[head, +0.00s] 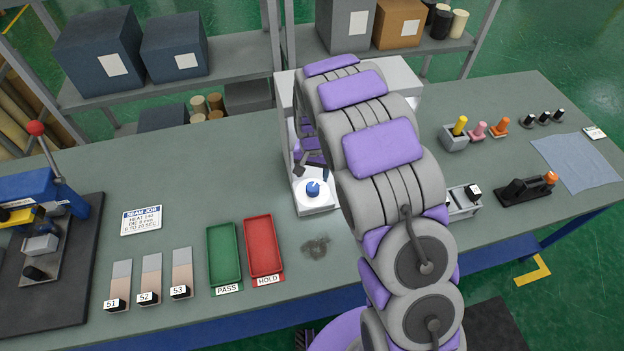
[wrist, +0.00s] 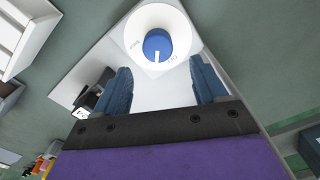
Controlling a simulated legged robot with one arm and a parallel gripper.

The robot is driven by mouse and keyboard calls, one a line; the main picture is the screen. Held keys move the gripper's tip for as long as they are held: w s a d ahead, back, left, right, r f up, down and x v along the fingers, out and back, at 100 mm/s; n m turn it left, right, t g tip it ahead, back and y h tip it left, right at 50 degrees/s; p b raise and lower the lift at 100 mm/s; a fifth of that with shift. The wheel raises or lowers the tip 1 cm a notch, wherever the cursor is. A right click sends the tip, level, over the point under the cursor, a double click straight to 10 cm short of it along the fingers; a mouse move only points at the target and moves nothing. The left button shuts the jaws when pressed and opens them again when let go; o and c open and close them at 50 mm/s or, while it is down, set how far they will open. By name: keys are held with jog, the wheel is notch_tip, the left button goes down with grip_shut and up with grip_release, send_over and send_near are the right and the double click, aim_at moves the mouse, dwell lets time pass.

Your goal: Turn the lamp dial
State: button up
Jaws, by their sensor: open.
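The lamp dial is a blue knob (head: 313,188) on the white base of a light box (head: 318,204), just left of my arm in the head view. In the wrist view the blue dial (wrist: 157,45) sits on a round white plate with small lettering, and a white pointer mark on it faces down in the picture. My gripper (wrist: 160,82) is open, its two blue fingers apart on either side below the dial. The dial lies ahead of the fingertips, and nothing is between the fingers but the white base. In the head view my arm hides most of the box and part of the gripper.
A green PASS tray (head: 210,258) and a red HOLD tray (head: 279,249) lie left of the dial. A blue press (head: 35,200) stands at far left. Several small tools and a cloth (head: 575,158) lie at right.

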aim_at(312, 186)
notch_tip(312, 186, up, 11)
jog(key=shift+f+p, duration=0.15)
jog(key=shift+p, duration=0.25)
jog(key=shift+w+a, duration=0.1)
jog(key=f+n+b, duration=0.2)
jog(key=f+n, duration=0.2)
jog(key=f, duration=0.1)
jog(key=f+n+b, duration=0.2)
jog(key=f+n, duration=0.2)
jog(key=f, duration=0.2)
jog(key=f+n+b, duration=0.2)
jog(key=f+n, duration=0.2)
jog(key=f, duration=0.1)
jog(key=shift+s+f+n+b, duration=0.2)
jog(key=shift+f+n+b, duration=0.1)
jog(key=shift+f+b, duration=0.1)
dwell(0.3)
jog(key=shift+c, duration=0.2)
